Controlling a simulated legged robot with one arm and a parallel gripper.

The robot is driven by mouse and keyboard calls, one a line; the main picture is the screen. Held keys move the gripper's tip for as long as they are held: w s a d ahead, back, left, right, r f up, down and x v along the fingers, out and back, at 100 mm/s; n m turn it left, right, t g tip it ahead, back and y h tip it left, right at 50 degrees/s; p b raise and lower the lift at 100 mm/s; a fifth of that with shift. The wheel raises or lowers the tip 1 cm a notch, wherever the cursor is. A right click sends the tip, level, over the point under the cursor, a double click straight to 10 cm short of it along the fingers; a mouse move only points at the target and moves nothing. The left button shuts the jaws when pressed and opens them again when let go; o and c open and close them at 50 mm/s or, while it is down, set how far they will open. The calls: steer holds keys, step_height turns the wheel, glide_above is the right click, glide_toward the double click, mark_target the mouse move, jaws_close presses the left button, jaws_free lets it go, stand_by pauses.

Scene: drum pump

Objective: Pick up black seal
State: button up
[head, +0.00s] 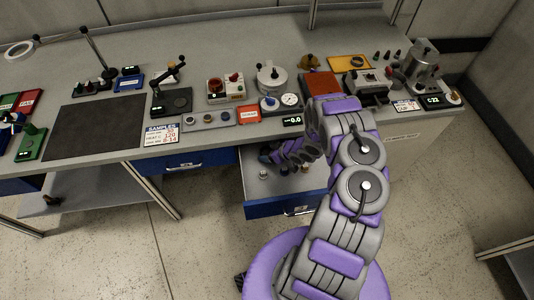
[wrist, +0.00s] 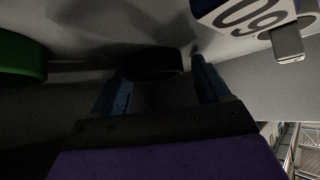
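The black seal (wrist: 152,63) is a dark ring or disc lying on the grey surface in the wrist view. My gripper (wrist: 161,72) is open, its two blue fingers on either side of the seal. The seal shows at the fingertips, with a small gap visible toward each finger; contact is hard to tell in the dark. In the head view my gripper (head: 268,156) reaches down into the open drawer (head: 290,206) under the bench. I cannot pick out the seal there.
In the wrist view a green round thing (wrist: 20,56) lies at left, and a white block with dark digits (wrist: 245,14) at upper right. In the head view small parts (head: 284,170) stand in the drawer. The bench (head: 215,158) above holds several devices.

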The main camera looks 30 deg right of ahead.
steer(key=shift+d, duration=0.55)
steer(key=c, duration=0.6)
steer(key=shift+c, duration=0.5)
steer(key=shift+a, duration=0.15)
